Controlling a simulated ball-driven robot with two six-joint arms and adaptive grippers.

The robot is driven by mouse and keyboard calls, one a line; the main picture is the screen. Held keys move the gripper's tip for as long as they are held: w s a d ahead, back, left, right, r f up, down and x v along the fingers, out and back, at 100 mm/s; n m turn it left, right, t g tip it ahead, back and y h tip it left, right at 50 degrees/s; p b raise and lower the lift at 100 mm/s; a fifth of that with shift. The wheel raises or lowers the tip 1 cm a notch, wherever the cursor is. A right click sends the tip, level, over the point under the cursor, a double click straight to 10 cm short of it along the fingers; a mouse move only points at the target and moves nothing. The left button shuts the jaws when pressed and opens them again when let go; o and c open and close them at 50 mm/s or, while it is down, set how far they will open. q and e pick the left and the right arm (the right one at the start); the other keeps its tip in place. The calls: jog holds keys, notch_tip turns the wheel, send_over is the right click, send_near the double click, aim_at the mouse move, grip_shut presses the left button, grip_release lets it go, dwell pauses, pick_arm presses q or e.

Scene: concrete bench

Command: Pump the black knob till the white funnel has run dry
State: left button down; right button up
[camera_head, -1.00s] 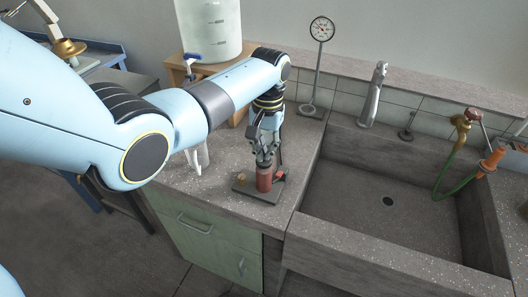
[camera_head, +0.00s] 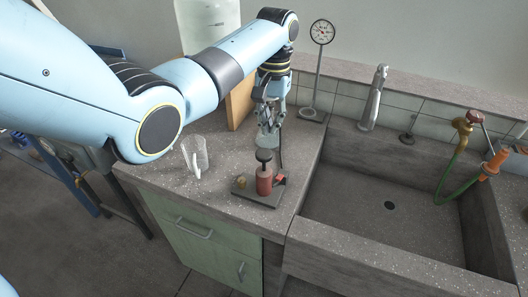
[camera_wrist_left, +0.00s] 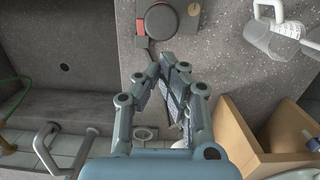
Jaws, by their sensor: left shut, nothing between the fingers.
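The black knob (camera_head: 263,155) stands up on top of a red pump cylinder (camera_head: 264,181), fixed to a dark base plate on the bench. In the left wrist view the knob (camera_wrist_left: 160,21) is seen from above, at the top. My left gripper (camera_head: 268,131) is shut and empty, above and behind the knob, apart from it. Its fingertips (camera_wrist_left: 178,62) meet in the left wrist view. A pale clear shape (camera_head: 267,141) shows just below the fingers, partly hidden; I cannot tell what it is. I cannot make out a white funnel. My right gripper is out of view.
A clear jug (camera_head: 195,155) stands on the bench left of the pump. Behind are a white container (camera_head: 208,25), a wooden stand (camera_head: 240,102) and a dial gauge (camera_head: 322,32). A stone sink (camera_head: 385,240) with a tap (camera_head: 374,98) lies to the right.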

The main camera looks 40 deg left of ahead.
pick_arm(q)
notch_tip(320, 180, up, 6)
jog(key=shift+w+r, duration=0.2)
jog(key=shift+w, duration=0.1)
dwell(1.2)
jog(key=s+d+f+m+t+y, duration=0.1)
jog(key=s+f, duration=0.3)
jog(key=s, duration=0.4)
jog(key=s+d+f+m+t, duration=0.1)
jog(key=s+f+t, duration=0.15)
jog(key=s, duration=0.55)
jog(key=s+d+r+m+t, duration=0.1)
jog(key=s+r, duration=0.2)
jog(key=s, duration=0.4)
jog(key=s+d+r+m+t, duration=0.1)
jog(key=s+r, duration=0.2)
jog(key=s, duration=0.4)
notch_tip(320, 180, down, 35)
jog(key=a+g+b, duration=0.2)
jog(key=b, duration=0.8)
jog(key=s+f+b, duration=0.5)
jog(key=s+f, duration=0.5)
jog(key=f, duration=0.4)
jog(key=s+a+f+g+b, duration=0.1)
jog(key=s+f+b, duration=0.3)
jog(key=s+f, duration=0.6)
notch_tip(320, 180, down, 4)
jog(key=shift+a+n+b, duration=0.2)
jog(key=shift+n+b, duration=0.1)
jog(key=shift+b, duration=0.1)
